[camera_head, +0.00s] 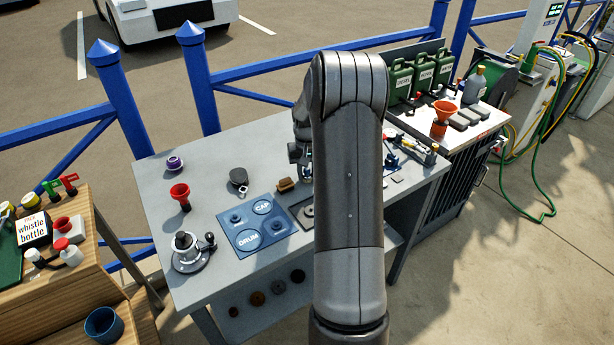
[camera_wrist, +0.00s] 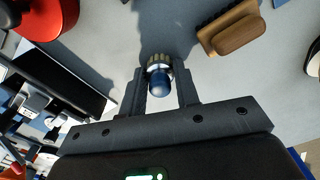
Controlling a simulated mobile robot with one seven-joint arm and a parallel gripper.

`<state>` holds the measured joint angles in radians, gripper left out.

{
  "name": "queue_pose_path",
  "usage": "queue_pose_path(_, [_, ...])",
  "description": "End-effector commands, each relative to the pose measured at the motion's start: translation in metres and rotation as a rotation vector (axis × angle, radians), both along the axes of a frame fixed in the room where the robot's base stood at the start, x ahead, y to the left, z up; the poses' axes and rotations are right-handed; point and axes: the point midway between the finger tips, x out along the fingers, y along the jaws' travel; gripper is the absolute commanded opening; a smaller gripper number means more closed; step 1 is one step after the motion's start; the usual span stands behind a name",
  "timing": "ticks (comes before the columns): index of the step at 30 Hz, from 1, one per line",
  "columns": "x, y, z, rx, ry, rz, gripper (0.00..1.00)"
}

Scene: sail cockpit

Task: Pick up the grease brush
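In the wrist view, a small round brush (camera_wrist: 158,79) with a blue knob, a metal band and pale bristles stands between the fingertips of my gripper (camera_wrist: 161,88). I take it to be the grease brush. The fingers stand apart on either side of it, and a narrow gap seems to show at the right finger; firm contact does not show. In the head view my arm hides most of my gripper and the table beneath it.
A brown block brush (camera_wrist: 232,30) lies close by on the grey table (camera_head: 215,164); it also shows in the head view (camera_head: 286,184). Tools lie right.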

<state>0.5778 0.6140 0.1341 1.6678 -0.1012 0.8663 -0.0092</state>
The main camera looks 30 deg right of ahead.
Motion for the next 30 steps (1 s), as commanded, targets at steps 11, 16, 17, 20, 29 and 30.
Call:
queue_pose_path(11, [0.000, 0.000, 0.000, 0.000, 0.000, 0.000, 0.06])
queue_pose_path(16, [0.000, 0.000, 0.002, 0.000, -0.001, 0.000, 0.06])
queue_pose_path(17, [0.000, 0.000, 0.003, 0.000, -0.001, 0.000, 0.06])
queue_pose_path(20, [0.000, 0.000, 0.009, -0.002, -0.001, 0.000, 0.06])
queue_pose_path(29, [-0.016, -0.011, 0.052, -0.001, -0.001, -0.005, 0.06])
queue_pose_path(30, [-0.023, -0.016, 0.058, -0.003, -0.001, -0.005, 0.06])
